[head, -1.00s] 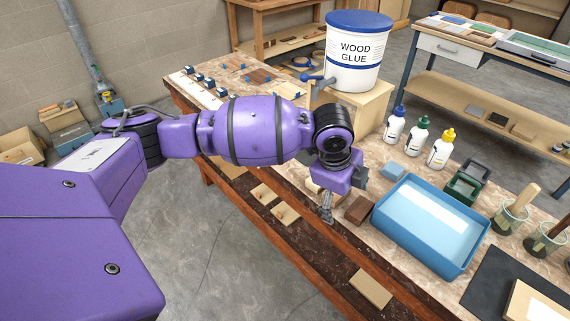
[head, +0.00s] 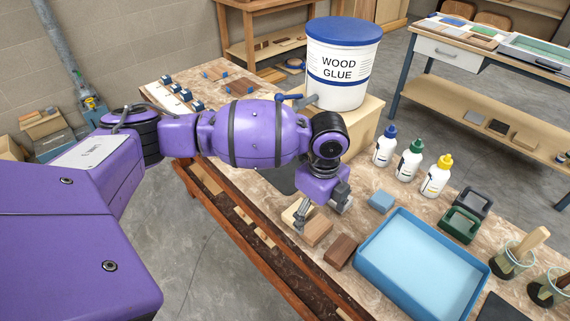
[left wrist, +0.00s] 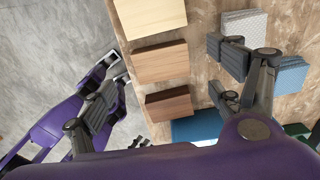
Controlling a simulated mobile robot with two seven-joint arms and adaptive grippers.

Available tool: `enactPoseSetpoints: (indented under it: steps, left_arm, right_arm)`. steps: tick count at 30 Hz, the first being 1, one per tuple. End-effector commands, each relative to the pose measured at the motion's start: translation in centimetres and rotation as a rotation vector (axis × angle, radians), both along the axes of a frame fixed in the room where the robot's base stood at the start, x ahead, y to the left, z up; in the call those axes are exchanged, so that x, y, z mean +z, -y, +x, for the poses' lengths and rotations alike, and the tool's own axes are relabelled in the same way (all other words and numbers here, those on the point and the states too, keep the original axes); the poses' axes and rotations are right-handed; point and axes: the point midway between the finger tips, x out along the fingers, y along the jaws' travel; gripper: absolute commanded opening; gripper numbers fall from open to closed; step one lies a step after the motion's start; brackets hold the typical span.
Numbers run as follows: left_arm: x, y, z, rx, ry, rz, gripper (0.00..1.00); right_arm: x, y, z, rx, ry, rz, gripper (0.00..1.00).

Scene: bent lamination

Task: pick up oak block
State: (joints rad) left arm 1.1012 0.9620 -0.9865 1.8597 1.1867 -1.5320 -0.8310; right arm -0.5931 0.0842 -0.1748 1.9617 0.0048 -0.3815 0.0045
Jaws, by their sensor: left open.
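Three wooden blocks lie in a row near the front edge of the bench: a pale one, a mid-tan one and a dark brown one. The mid-tan block, which looks like the oak block (head: 318,232), is in the middle; it also shows in the left wrist view (left wrist: 160,64). My left gripper (head: 320,213) is open and empty, just above the row. In the left wrist view its fingers (left wrist: 165,75) stand apart on either side of the tan block, seemingly not touching it. Purple parts of mine show at the left there; my right gripper's state is unclear.
The dark brown block (head: 341,251) lies close beside the tan one, the pale block (left wrist: 149,14) on the other side. The large glue bucket (head: 341,65) is behind.

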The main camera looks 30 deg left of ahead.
Motion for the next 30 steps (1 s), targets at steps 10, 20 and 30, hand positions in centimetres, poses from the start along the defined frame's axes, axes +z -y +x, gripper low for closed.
enactPoseSetpoints:
  steps: [10, 20, 30]
  left_arm:
    - [-4.4, 0.5, -0.1, 0.001, 0.001, 0.000, 0.84]
    - [-4.9, 0.5, 0.0, -0.001, 0.005, 0.000, 0.78]
    - [-4.9, 0.5, 0.0, -0.001, 0.006, 0.000, 0.35]
  right_arm:
    - [0.1, 0.4, -0.1, 0.005, 0.000, -0.007, 0.40]
    - [0.8, -0.1, 1.0, -0.001, 0.022, 0.001, 0.40]
    - [0.5, -0.2, 0.7, -0.006, 0.016, 0.004, 0.40]
